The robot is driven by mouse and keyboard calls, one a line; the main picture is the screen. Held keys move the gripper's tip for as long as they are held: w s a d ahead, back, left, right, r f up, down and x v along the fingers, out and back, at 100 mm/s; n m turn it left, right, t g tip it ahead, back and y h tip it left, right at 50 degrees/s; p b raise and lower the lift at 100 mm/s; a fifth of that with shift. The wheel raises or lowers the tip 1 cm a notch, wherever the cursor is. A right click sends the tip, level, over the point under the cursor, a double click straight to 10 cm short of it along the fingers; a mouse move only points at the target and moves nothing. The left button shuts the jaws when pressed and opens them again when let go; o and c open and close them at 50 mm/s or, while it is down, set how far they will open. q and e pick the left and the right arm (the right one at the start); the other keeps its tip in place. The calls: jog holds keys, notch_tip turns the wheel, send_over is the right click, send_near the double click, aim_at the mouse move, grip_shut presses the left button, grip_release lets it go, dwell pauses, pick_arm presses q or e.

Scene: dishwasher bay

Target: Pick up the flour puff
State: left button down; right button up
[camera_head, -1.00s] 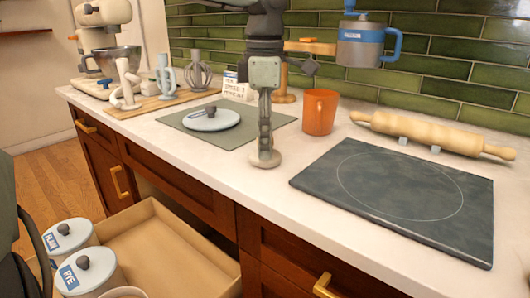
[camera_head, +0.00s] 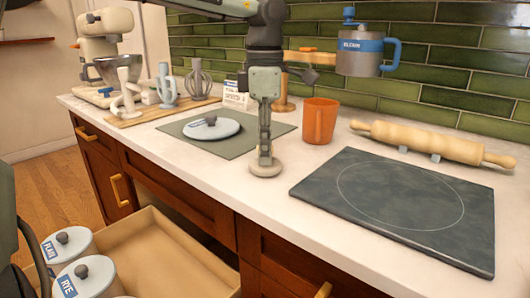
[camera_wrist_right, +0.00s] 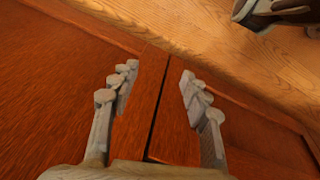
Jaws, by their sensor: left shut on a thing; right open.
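My left gripper (camera_head: 264,128) points down over the middle of the counter, in front of the orange mug. It is seen edge-on and is shut on a small, pale, round-bottomed thing, which looks like the flour puff (camera_head: 265,169). The puff's upper part is hidden by the fingers. Its base is at or just above the counter top; I cannot tell whether it touches. My right gripper (camera_wrist_right: 158,90) shows only in the right wrist view. It is open and empty, in front of reddish wooden cabinet fronts.
A grey mat (camera_head: 262,136) bears a pale lid (camera_head: 228,129). The orange mug (camera_head: 320,122), rolling pin (camera_head: 430,143) and dark slab (camera_head: 400,208) stand to the right. A tin (camera_head: 358,58) with a blue handle is at the wall. An open drawer (camera_head: 190,250) lies below, with lidded canisters (camera_head: 90,278).

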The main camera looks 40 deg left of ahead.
pick_arm(q)
jog(key=shift+r, duration=0.35)
notch_tip(320, 180, up, 4)
jog(key=shift+s+a+f, duration=0.1)
jog(key=shift+s+f, duration=0.05)
jog(key=shift+f, duration=0.05)
jog(key=s+a+r, duration=0.2)
jog(key=s+r, duration=0.1)
jog(key=s, duration=0.2)
jog(key=s+a+r+b, duration=0.1)
jog(key=s+a+r, duration=0.2)
jog(key=s, duration=0.2)
jog(key=shift+r, duration=0.25)
pick_arm(e)
jog(key=r, duration=0.3)
jog(key=shift+w+r, duration=0.25)
jog(key=shift+w, duration=0.1)
pick_arm(q)
jog(key=shift+s, duration=0.1)
jog(key=c, duration=1.8)
grip_release()
jog(key=c, duration=0.4)
pick_arm(e)
jog(key=shift+w+r, duration=0.1)
jog(key=shift+w, duration=0.05)
